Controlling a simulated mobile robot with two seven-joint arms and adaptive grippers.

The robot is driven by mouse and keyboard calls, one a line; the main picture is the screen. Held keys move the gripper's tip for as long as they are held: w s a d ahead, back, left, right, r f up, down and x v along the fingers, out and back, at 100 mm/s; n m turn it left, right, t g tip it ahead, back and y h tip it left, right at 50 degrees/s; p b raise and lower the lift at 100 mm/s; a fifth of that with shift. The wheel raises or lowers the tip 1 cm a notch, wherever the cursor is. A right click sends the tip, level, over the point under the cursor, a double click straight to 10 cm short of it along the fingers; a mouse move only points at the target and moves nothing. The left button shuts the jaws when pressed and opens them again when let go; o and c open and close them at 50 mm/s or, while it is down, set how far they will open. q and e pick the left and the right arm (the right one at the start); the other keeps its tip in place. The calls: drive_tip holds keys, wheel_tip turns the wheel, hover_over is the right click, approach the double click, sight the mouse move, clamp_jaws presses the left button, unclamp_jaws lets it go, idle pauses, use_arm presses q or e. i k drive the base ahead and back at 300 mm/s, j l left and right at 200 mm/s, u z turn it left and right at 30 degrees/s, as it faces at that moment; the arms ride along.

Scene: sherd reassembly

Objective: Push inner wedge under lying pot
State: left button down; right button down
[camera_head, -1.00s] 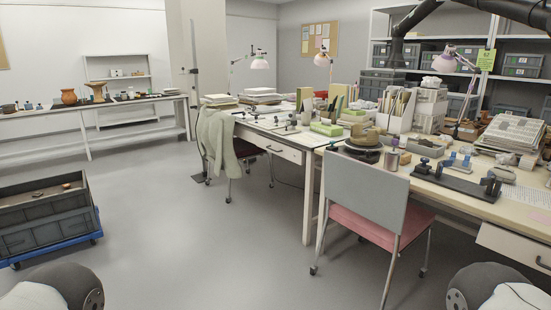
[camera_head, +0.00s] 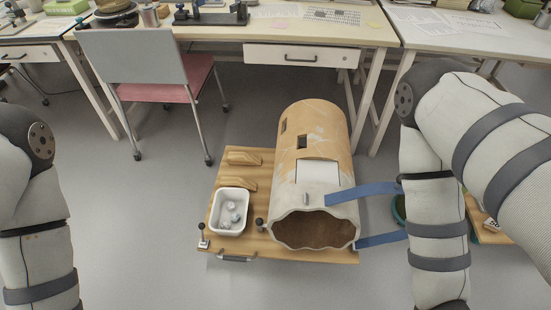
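A large tan and pale pot (camera_head: 312,150) lies on its side on a wooden board (camera_head: 290,252) on the floor. Its wavy-edged open mouth faces toward me, and a white patch shows on its upper side. Two wooden wedge-like blocks, a farther one (camera_head: 243,158) and a nearer one (camera_head: 238,183), lie on the board left of the pot; I cannot tell which is the inner wedge. They appear apart from the pot. Blue straps (camera_head: 368,191) run from the pot's right side toward my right arm. My arms show at both sides, but neither gripper is in view.
A white tray (camera_head: 219,222) with several small pieces sits on the board's left. Black-knobbed fittings (camera_head: 203,238) stand near its front edge. A chair (camera_head: 140,62) and desks (camera_head: 215,32) stand beyond. A green bowl (camera_head: 397,209) is partly behind my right arm. Left floor is clear.

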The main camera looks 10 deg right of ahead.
sight(234, 157)
drive_tip(key=i+j+z, duration=0.3)
drive_tip(key=i+j, duration=0.2)
drive_tip(key=i+j+z, duration=0.15)
drive_tip(key=j, duration=0.3)
drive_tip(key=i+j+z, duration=0.1)
drive_tip(key=i+j, duration=0.2)
drive_tip(key=i+j+z, duration=0.15)
drive_tip(key=j, duration=0.35)
drive_tip(key=i+j+z, duration=0.15)
drive_tip(key=j, duration=0.25)
drive_tip(key=i+j+z, duration=0.15)
drive_tip(key=j, duration=0.3)
drive_tip(key=i+j+z, duration=0.15)
drive_tip(key=j, duration=0.3)
drive_tip(key=i, duration=0.1)
